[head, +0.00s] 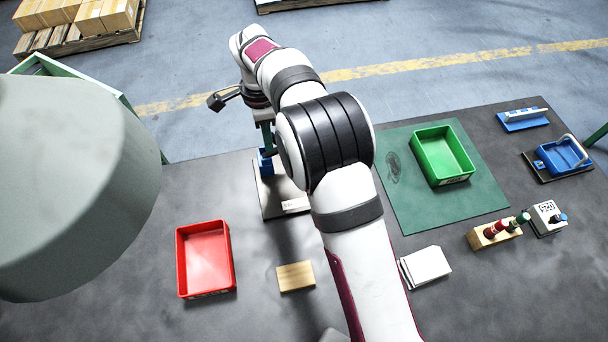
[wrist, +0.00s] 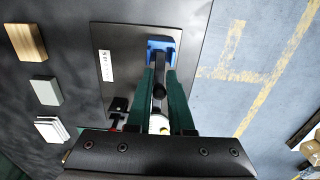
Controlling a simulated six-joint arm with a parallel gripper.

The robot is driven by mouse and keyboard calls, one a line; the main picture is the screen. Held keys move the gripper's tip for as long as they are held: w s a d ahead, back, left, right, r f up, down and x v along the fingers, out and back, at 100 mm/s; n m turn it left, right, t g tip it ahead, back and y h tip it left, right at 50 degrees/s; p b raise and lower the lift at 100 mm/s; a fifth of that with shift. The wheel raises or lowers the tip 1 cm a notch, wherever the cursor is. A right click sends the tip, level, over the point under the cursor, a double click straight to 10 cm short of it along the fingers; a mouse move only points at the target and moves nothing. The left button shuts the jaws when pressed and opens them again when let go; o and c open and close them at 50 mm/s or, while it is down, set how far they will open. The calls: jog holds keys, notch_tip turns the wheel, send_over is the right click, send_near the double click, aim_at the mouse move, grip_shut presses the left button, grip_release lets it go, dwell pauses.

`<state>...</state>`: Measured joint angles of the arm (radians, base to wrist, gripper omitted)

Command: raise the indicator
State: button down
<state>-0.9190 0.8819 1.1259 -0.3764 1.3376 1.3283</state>
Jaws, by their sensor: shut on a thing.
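My gripper (wrist: 160,78) has its two green fingers closed around a dark upright part of a stand in the wrist view. The stand has a blue block (wrist: 165,46) on a dark grey base plate (wrist: 122,62) with a white label. A pale rounded piece (wrist: 158,122), perhaps the indicator, shows between the fingers near the gripper body. In the head view, my gripper (head: 267,145) points down at the blue block (head: 264,162), at the left end of the base plate (head: 275,203). My arm hides much of the stand, and the indicator cannot be made out there.
A red bin (head: 205,258) and a wooden block (head: 296,277) lie in front. A green bin (head: 441,157) stands on a green mat (head: 415,215) at right. Table at left is clear.

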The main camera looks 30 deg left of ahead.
jog(key=shift+s+a, duration=0.7)
jog(key=s+a+f, duration=0.2)
jog(key=s+a, duration=0.1)
jog(key=shift+f, duration=0.1)
dwell(0.7)
jog(key=c, duration=1.5)
grip_release()
jog(key=shift+c, duration=0.2)
jog(key=o, duration=0.7)
jog(key=shift+c, duration=0.2)
